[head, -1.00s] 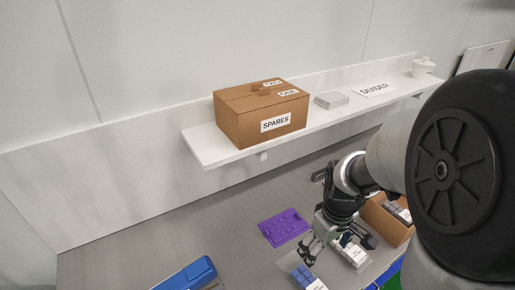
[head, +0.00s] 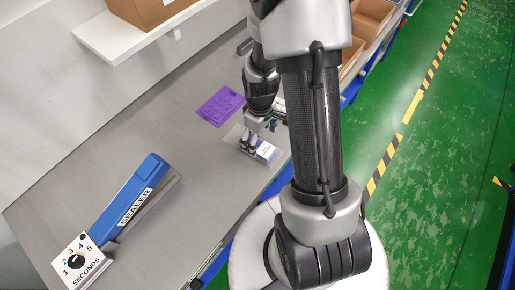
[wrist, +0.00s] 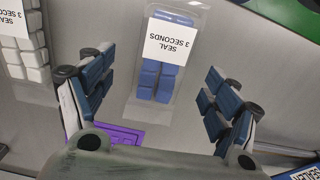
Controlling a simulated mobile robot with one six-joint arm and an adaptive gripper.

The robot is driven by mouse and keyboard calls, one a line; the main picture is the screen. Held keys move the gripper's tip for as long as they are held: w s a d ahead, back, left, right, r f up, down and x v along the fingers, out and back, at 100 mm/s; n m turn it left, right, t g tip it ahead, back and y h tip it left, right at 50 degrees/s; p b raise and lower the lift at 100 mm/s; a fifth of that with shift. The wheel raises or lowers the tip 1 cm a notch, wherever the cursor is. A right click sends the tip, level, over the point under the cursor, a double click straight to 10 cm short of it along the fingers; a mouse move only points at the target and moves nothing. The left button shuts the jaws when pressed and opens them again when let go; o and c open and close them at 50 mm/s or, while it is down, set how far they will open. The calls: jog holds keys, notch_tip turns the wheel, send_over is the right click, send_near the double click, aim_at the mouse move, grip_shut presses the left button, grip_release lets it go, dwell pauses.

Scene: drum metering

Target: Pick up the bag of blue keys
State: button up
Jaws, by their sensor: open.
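The bag of blue keys (wrist: 160,88) is a clear bag with blue keycaps and a white label reading "SEAL 3 SECONDS". It lies flat on the grey table in the wrist view, and partly shows in the head view (head: 264,151). My gripper (wrist: 161,76) is open, with one finger on each side of the bag. Both fingers appear clear of it. In the head view my gripper (head: 251,142) is low over the bag's left end and hides part of it. Whether the fingertips touch the table I cannot tell.
A purple tray (head: 221,106) lies near the gripper. The blue sealer (head: 132,195) with its seconds dial (head: 76,261) stands at the table's left. A shelf carries a cardboard box (head: 150,10).

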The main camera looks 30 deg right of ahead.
aim_at(258, 145)
jog(key=shift+w+a+f+b, duration=0.15)
jog(key=shift+f+b, duration=0.3)
jog(key=shift+f, duration=0.95)
jog(key=shift+a+f+b, duration=0.1)
jog(key=shift+f+b, duration=0.35)
jog(key=shift+f, duration=0.9)
jog(key=shift+c, duration=0.2)
jog(key=c, duration=1.2)
